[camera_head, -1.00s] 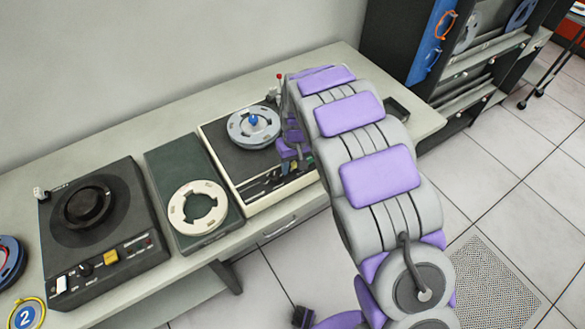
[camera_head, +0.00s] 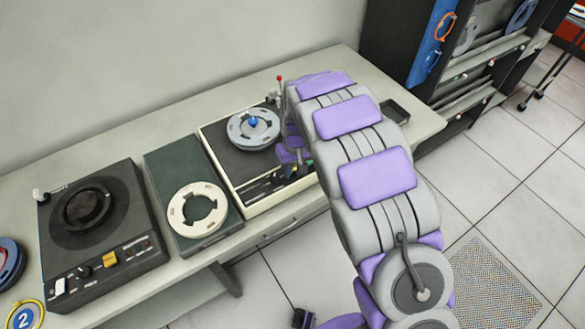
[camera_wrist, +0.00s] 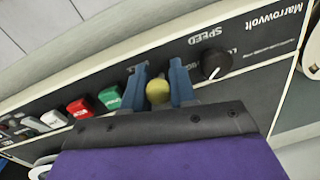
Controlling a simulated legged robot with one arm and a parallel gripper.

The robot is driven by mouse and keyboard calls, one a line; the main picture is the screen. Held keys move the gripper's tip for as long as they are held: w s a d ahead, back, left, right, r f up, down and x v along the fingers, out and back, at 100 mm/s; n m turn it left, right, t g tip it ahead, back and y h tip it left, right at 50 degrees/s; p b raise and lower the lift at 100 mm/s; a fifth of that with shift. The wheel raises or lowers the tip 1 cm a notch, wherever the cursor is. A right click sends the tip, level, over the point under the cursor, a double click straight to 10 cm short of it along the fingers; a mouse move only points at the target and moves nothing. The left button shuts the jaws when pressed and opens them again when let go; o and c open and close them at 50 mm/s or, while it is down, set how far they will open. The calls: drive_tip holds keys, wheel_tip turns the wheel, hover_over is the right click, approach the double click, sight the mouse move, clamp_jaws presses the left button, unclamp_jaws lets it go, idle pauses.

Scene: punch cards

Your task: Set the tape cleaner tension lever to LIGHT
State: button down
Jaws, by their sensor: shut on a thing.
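The tape machine (camera_head: 215,150) has a cream frame and a dark top, and carries a grey reel (camera_head: 253,128) with a blue hub. In the wrist view, my gripper (camera_wrist: 159,76) has its two blue-grey fingers on either side of a round yellow knob (camera_wrist: 158,91) and is shut on it. The knob sits at the front control panel (camera_wrist: 245,55); its stem and any LIGHT marking beside it cannot be made out. In the head view my gripper (camera_head: 292,155) is at the machine's right front, partly hidden by my arm.
In the wrist view, a black SPEED dial (camera_wrist: 215,65) is close right of my fingers. Green (camera_wrist: 110,97) and red (camera_wrist: 82,108) buttons are to the left. A red-tipped post (camera_head: 280,80) stands behind my gripper. Left are a cream ring on a dark case (camera_head: 185,155) and a black turntable unit (camera_head: 130,185).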

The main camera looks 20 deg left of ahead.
drive_tip(key=shift+r+p, duration=0.1)
drive_tip(key=shift+p, duration=0.25)
drive_tip(key=shift+w+a+r+g+h+p, duration=0.1)
drive_tip(key=shift+w+a+g+h+p, duration=0.1)
drive_tip(key=shift+g+h+p, duration=0.6)
drive_tip(key=shift+w+a+g+h+p, duration=0.3)
drive_tip(key=shift+h+p, duration=0.3)
drive_tip(key=shift+p, duration=0.7)
drive_tip(key=shift+g+h, duration=0.3)
drive_tip(key=c, duration=1.1)
unclamp_jaws()
